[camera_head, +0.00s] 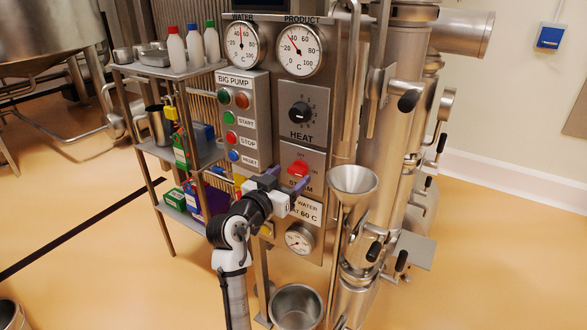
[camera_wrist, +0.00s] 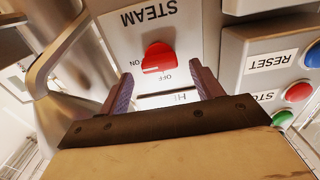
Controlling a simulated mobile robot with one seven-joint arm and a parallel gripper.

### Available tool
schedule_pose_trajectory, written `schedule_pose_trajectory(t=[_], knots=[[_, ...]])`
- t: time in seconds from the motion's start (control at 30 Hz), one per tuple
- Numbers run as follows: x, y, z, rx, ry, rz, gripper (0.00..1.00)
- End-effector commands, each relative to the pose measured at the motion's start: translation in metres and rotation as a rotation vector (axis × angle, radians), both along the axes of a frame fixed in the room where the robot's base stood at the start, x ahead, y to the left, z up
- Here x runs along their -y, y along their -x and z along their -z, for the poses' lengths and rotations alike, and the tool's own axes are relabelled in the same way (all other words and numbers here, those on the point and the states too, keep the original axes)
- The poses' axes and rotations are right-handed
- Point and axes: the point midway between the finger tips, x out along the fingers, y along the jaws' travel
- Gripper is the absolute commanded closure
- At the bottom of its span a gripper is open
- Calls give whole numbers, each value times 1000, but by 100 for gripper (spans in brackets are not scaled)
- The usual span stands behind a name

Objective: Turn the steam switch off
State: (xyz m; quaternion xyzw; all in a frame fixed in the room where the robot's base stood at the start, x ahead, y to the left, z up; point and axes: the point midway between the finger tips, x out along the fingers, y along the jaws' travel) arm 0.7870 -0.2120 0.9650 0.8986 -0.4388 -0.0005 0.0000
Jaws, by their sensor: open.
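The steam switch is a red knob (camera_head: 299,168) on the steel panel, below the HEAT dial and above the steam label. In the wrist view the red knob (camera_wrist: 159,56) shows upside down, with "ON" at its lower left and "OFF" below it. A pale mark on the knob's lower-left edge lies near "ON"; I cannot tell its exact setting. My gripper (camera_head: 286,180) is in front of the panel at the switch. In the wrist view my gripper (camera_wrist: 160,82) is open, its purple fingers spread on either side, below the knob and apart from it.
The BIG PUMP box (camera_head: 244,120) with its buttons juts out left of the switch. A steel funnel (camera_head: 353,180) stands close on the right. A temperature gauge (camera_head: 299,238) and a steel pot (camera_head: 296,307) are below. A shelf rack with bottles (camera_head: 177,50) stands left.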

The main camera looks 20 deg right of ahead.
Motion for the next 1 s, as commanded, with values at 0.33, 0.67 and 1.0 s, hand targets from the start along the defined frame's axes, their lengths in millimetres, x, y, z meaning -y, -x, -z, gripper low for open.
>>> schedule_pose_trajectory(t=[0.33, 0.67, 1.0], knots=[[22, -17, 0, 1, -1, 0, 35], [21, -17, 0, 1, 0, 0, 49], [21, -17, 0, -1, 2, 0, 79]])
